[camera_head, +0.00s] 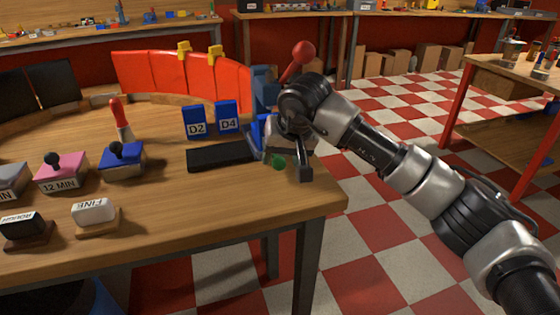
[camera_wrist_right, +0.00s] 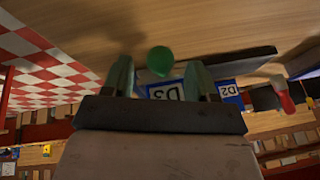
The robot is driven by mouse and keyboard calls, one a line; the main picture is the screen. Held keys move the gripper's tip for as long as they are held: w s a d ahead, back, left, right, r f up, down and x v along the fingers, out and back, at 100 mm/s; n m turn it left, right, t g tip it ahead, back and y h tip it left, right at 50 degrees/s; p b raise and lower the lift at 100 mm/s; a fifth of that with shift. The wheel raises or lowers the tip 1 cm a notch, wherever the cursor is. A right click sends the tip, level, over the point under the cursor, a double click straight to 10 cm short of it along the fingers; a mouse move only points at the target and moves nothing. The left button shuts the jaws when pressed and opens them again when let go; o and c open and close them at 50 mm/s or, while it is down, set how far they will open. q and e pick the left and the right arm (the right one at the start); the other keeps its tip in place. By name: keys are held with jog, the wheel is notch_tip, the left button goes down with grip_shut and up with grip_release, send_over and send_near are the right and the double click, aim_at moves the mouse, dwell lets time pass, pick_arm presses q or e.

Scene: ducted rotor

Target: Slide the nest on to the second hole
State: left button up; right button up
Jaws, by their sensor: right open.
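A blue press (camera_head: 262,92) with a red ball lever (camera_head: 303,52) stands near the table's right end. A dark flat bar or rail (camera_head: 220,157) lies at its foot, to the left; it also shows in the wrist view (camera_wrist_right: 235,60). A round green knob (camera_head: 278,162) is at the right of the bar, possibly on the nest; the nest itself and the holes cannot be made out. My right gripper (camera_head: 289,163) is low over the table at the press, hiding part of it. In the wrist view its open fingers (camera_wrist_right: 162,78) have the green knob (camera_wrist_right: 160,60) between their tips, with gaps beside it.
A red-handled tool (camera_head: 119,120), a blue switch box (camera_head: 122,160) and a pink one (camera_head: 61,172) are to the left. The table's front right corner is close below my gripper.

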jog(key=shift+x, duration=1.05)
